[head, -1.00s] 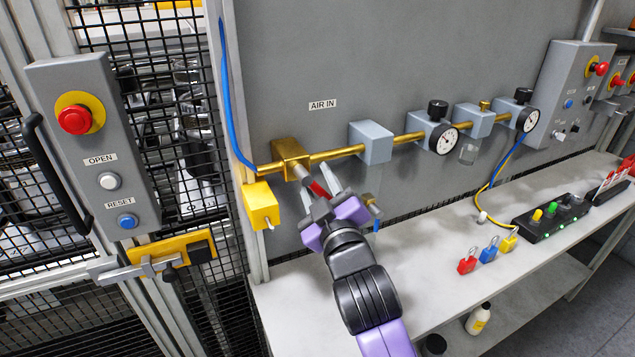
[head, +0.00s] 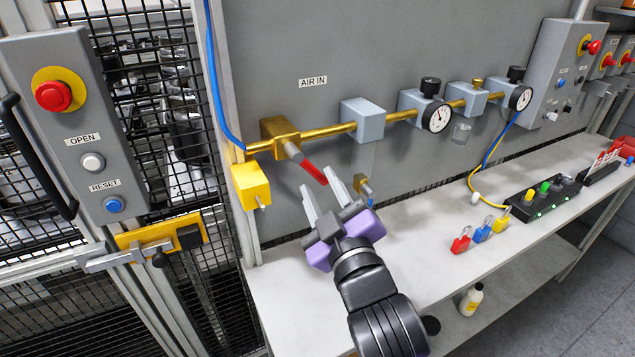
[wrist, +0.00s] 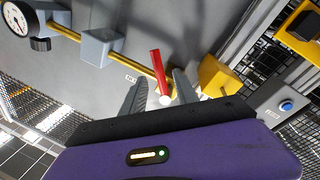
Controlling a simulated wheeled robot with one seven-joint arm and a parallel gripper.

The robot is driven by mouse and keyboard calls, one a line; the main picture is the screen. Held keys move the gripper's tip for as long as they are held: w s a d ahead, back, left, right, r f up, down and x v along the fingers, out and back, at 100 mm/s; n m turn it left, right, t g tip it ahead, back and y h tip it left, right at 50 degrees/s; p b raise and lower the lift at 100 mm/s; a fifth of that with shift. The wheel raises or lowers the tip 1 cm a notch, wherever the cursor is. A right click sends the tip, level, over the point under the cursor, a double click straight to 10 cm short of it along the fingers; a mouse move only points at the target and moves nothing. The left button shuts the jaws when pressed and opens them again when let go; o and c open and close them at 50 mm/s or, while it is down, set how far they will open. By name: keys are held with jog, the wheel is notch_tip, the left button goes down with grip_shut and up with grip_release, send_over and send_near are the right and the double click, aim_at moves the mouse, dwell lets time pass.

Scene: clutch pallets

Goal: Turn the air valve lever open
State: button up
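The air valve lever (head: 313,172) has a red grip. In the head view it slants down and right from the brass valve body (head: 280,137) below the AIR IN label. In the wrist view the red lever (wrist: 157,68) appears between the two fingers, with a pale round end nearest me. My gripper (head: 320,186) is open and empty, just below the lever's free end. The right finger's tip appears close to that end; I cannot tell whether they touch.
A yellow block (head: 250,186) sits left below the valve, and a small brass fitting (head: 364,186) lies right of my gripper. A blue-grey block (head: 362,120) and gauges follow along the pipe. The bench (head: 420,230) is clear near my gripper; small padlocks stand farther right.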

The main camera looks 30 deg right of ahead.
jog(key=shift+a, duration=0.1)
jog(key=c, duration=0.3)
jog(key=a+f+n+b, duration=0.1)
jog(key=a+f, duration=0.1)
jog(key=a, duration=0.1)
jog(key=a+f+n+y, duration=0.1)
jog(key=a+f, duration=0.1)
jog(key=f, duration=0.1)
jog(key=shift+a+g+b, duration=0.3)
jog(key=shift+a+b, duration=0.1)
grip_shut()
jog(key=s+a+f+n+h+b, duration=0.2)
jog(key=s+a+f+n+h, duration=0.2)
jog(key=f+n, duration=0.3)
notch_tip(320, 180, up, 4)
jog(key=s+d+n+h, duration=0.1)
jog(key=s+n+h, duration=0.2)
jog(key=n+h, duration=0.1)
jog(key=w+d+r+p, duration=0.5)
jog(key=w+d+r, duration=0.1)
jog(key=w, duration=0.3)
jog(key=shift+d+t, duration=0.4)
jog(key=shift+d, duration=0.4)
